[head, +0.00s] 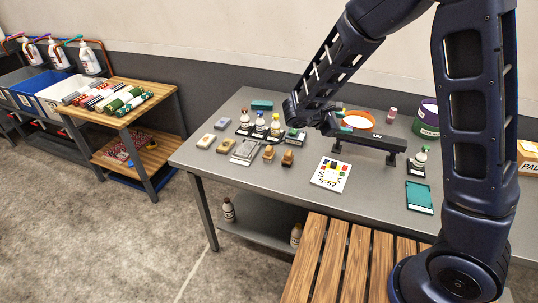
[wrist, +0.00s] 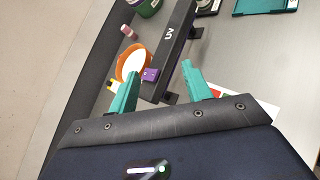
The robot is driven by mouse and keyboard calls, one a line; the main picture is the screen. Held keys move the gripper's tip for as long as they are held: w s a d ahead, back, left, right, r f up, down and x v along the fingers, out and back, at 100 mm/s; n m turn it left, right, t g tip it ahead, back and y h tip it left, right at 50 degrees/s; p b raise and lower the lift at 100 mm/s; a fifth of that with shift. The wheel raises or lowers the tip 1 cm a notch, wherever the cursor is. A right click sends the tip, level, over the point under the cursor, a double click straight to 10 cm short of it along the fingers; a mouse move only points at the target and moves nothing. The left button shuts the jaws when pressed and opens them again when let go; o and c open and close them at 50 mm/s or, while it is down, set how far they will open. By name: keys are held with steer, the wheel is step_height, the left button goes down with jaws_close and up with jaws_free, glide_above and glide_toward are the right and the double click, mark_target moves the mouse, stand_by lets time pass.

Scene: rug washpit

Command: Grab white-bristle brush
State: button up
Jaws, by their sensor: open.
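I cannot pick out a white-bristle brush for certain in either view. Two small tan-and-brown pieces that could be brushes stand near the table's front edge in the head view, one on the left (head: 268,153) and one on the right (head: 287,158); their bristle colour is too small to tell. My gripper (wrist: 160,88) is open and empty, its two teal fingers apart. In the head view it is above the table, behind and right of these pieces, near the dark UV bar (head: 370,139). The bar (wrist: 172,50) also shows beyond the fingers in the wrist view.
An orange bowl (head: 358,120) is behind the UV bar. Several bottles (head: 260,124), pale blocks (head: 206,141) and a patterned white board (head: 331,174) are on the grey table (head: 300,195). A slatted wooden bench (head: 335,262) is in front. A wooden cart (head: 125,112) stands left.

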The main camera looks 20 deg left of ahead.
steer(key=s+a+f+n+t+y, duration=0.1)
steer(key=s+a+f+n+t, duration=0.15)
steer(key=a, duration=0.35)
steer(key=s+a+f+n+t+y, duration=0.1)
steer(key=s+a+f+n+t, duration=0.1)
steer(key=a+f+n, duration=0.35)
steer(key=n+t+y, duration=0.4)
steer(key=n+y, duration=0.2)
steer(key=y, duration=0.1)
glide_toward(269, 147)
steer(key=w, duration=0.4)
steer(key=shift+w+d, duration=0.15)
steer(key=shift+w, duration=0.05)
steer(key=shift+w+f, duration=0.2)
steer(key=shift+w, duration=2.5)
jaws_close()
steer(key=shift+r, duration=0.1)
